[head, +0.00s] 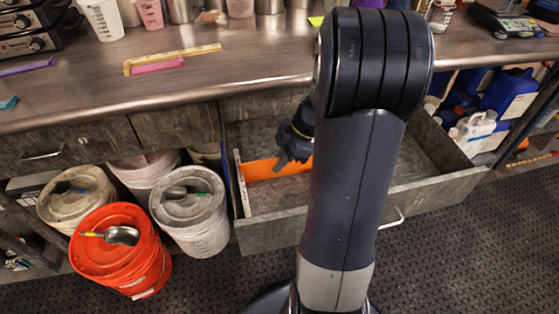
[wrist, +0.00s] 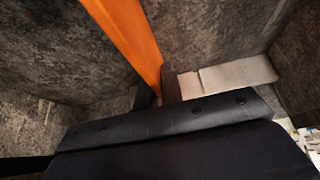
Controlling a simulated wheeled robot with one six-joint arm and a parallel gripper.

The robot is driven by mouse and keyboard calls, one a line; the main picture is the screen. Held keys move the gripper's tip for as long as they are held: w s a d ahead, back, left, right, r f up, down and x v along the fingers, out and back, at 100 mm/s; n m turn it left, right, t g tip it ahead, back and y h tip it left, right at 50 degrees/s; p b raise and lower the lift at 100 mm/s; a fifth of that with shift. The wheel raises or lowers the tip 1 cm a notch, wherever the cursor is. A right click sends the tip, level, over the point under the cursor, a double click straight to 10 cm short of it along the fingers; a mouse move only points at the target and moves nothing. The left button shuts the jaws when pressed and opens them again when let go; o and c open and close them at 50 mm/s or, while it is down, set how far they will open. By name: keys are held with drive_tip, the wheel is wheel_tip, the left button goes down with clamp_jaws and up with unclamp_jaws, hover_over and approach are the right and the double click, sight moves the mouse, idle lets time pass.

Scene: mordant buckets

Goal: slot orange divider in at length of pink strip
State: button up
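The orange divider (head: 262,170) stands on edge inside the open drawer (head: 270,229), its left end close to the drawer's left side. My gripper (head: 291,158) reaches down into the drawer at the divider, partly hidden by my arm. In the wrist view the divider (wrist: 133,38) runs down between my two dark fingertips (wrist: 158,92), which appear closed on it. The pink strip (head: 157,67) lies on the counter against a yellow ruler (head: 190,52). The divider's right part is hidden behind my arm. I cannot tell whether its ends sit in slots.
A pale strip (head: 242,184) runs along the drawer's left inner side; a pale strip also shows in the wrist view (wrist: 235,75). An orange bucket (head: 113,259) and several lidded buckets stand left of the drawer. Blue and white jugs (head: 475,130) stand at right. The drawer's right part looks empty.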

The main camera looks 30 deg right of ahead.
drive_tip(key=o, duration=0.5)
drive_tip(key=shift+c, duration=0.2)
drive_tip(key=shift+r, duration=0.1)
drive_tip(key=p+v, duration=0.2)
drive_tip(key=v, duration=0.8)
drive_tip(key=shift+s+d+r, duration=0.1)
drive_tip(key=shift+d+r, duration=0.1)
drive_tip(key=shift+r, duration=0.15)
drive_tip(key=shift+f, duration=0.1)
drive_tip(key=b+x, duration=0.2)
drive_tip(key=x, duration=0.8)
drive_tip(key=shift+a+f, duration=0.2)
drive_tip(key=shift+f, duration=0.15)
drive_tip(key=shift+r+p, duration=0.6)
drive_tip(key=shift+f, duration=0.1)
